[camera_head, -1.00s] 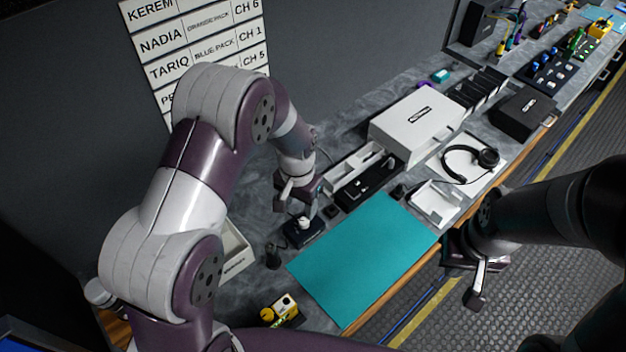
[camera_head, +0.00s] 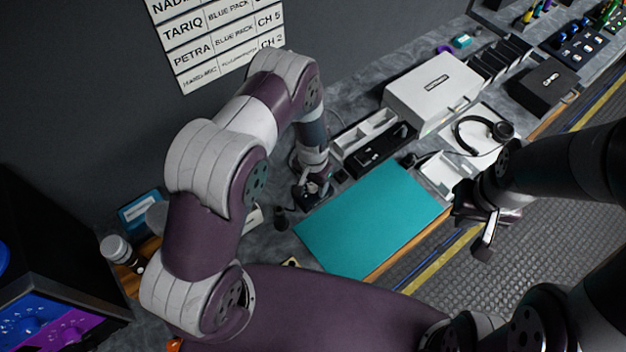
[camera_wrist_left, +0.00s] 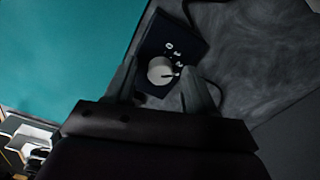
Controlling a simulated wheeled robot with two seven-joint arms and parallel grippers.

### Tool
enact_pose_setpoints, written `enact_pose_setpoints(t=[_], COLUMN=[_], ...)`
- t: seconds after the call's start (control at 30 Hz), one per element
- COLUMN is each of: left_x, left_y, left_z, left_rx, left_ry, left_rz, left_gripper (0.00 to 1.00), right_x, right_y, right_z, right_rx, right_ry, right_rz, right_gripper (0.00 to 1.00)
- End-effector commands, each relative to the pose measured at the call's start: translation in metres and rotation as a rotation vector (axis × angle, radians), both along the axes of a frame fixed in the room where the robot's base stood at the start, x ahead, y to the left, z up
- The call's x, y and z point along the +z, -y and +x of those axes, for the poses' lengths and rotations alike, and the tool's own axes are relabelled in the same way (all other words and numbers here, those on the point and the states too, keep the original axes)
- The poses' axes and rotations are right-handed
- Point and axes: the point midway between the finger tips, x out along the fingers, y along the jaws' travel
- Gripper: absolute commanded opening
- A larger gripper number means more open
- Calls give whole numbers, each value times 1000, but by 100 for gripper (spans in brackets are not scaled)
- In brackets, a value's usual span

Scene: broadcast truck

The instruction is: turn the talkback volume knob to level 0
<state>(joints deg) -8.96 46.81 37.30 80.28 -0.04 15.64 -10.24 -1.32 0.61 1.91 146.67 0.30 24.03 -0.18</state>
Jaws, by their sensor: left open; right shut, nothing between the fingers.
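The talkback box is a small dark blue unit with white level marks (camera_wrist_left: 190,42) on the grey worktop. Its round pale volume knob (camera_wrist_left: 157,69) shows in the left wrist view, with a dark pointer line at its right side. A white 0 is readable above the knob; the other marks are too small to read. My left gripper (camera_wrist_left: 161,76) is open, with one finger on each side of the knob; I cannot tell whether they touch it. In the head view my left gripper (camera_head: 312,190) is over the box and mostly hides it. My right gripper (camera_head: 486,240) is shut and empty, beyond the worktop's front edge.
A teal mat (camera_head: 370,218) lies right of the box. A white case (camera_head: 432,90), a headset (camera_head: 482,133) and a black box (camera_head: 543,88) stand further right. A dark cable runs by the talkback box. The wall with a name chart (camera_head: 215,40) is behind my left arm.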

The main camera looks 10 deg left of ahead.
Motion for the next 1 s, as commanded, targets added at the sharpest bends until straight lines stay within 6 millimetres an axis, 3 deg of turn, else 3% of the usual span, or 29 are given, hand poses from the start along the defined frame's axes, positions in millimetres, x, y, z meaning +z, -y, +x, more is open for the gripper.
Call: enact_pose_setpoints(t=[0.13, 0.17, 0.3, 0.33, 0.67, 1.0], left_x=[0, 0, 0, 0, 0, -1], left_y=[0, 0, 0, 0, 0, 0], left_z=[0, 0, 0, 1, 1, 2], left_rx=[0, 0, 0, 0, 32, 252], left_ry=[1, 1, 1, 1, 3, 4], left_rz=[0, 0, 0, 0, -1, -2], left_gripper=[55, 48, 3, 0, 0, 0], right_x=[0, 0, 0, 0, -3, -18], right_y=[0, 0, 0, 0, 0, 0], right_z=[0, 0, 0, 0, 0, 0], right_rx=[0, 0, 0, 0, 0, 0], right_ry=[0, 0, 0, 0, 0, 0], right_rz=[0, 0, 0, 0, 0, 0], right_gripper=[0, 0, 0, 0, 0, 0])
